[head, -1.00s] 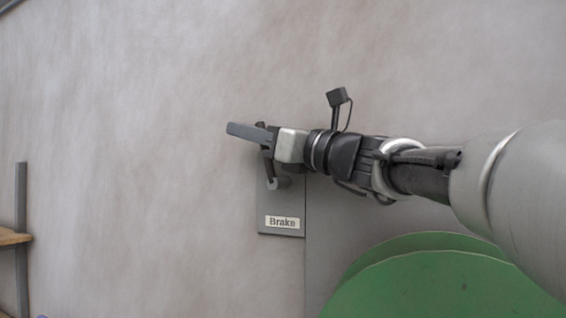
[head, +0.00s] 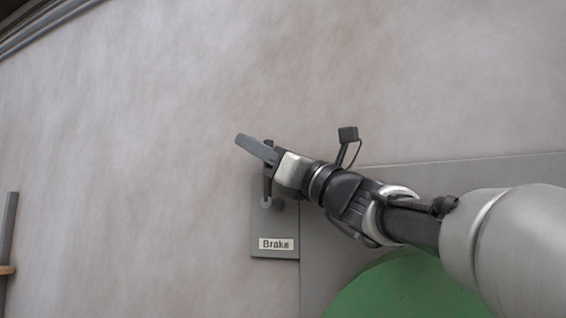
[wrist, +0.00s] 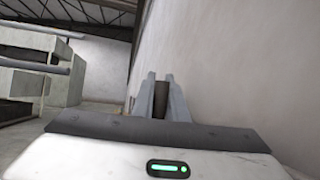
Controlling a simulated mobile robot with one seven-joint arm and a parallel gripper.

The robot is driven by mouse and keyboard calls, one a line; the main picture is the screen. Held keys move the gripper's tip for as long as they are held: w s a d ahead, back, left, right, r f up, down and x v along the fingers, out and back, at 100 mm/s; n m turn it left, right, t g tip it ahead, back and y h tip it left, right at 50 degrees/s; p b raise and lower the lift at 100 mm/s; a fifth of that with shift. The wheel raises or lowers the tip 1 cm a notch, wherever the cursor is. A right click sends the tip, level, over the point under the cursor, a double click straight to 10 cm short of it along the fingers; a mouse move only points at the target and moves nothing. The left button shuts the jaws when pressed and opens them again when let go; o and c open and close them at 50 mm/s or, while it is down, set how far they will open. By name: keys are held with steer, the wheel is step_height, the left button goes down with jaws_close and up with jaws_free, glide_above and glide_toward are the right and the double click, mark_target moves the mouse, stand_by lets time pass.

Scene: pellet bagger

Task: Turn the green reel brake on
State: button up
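The brake's dark lever (head: 267,186) stands nearly upright on a grey plate (head: 262,222) on the wall, above the "Brake" label (head: 276,244). Its lower end is at a round pivot on the plate. My gripper (head: 256,149) is at the lever's upper end, reaching in from the right, and hides part of it. In the wrist view both fingers (wrist: 160,92) stand close on either side of a dark brown piece (wrist: 160,102), which looks like the lever's handle and fills the gap. The green reel (head: 405,290) is at the lower right, partly behind my arm.
A plain wall (head: 130,160) runs behind the brake and is close on the right of the wrist view. A larger grey panel (head: 450,172) lies behind my arm. A post (head: 7,240) stands at the far left. Grey blocky structures (wrist: 30,75) show left in the wrist view.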

steer(key=o, duration=0.4)
steer(key=shift+o, duration=0.2)
steer(key=shift+r, duration=0.1)
step_height(320, 180, up, 10)
steer(key=p, duration=0.4)
steer(key=shift+c, duration=0.4)
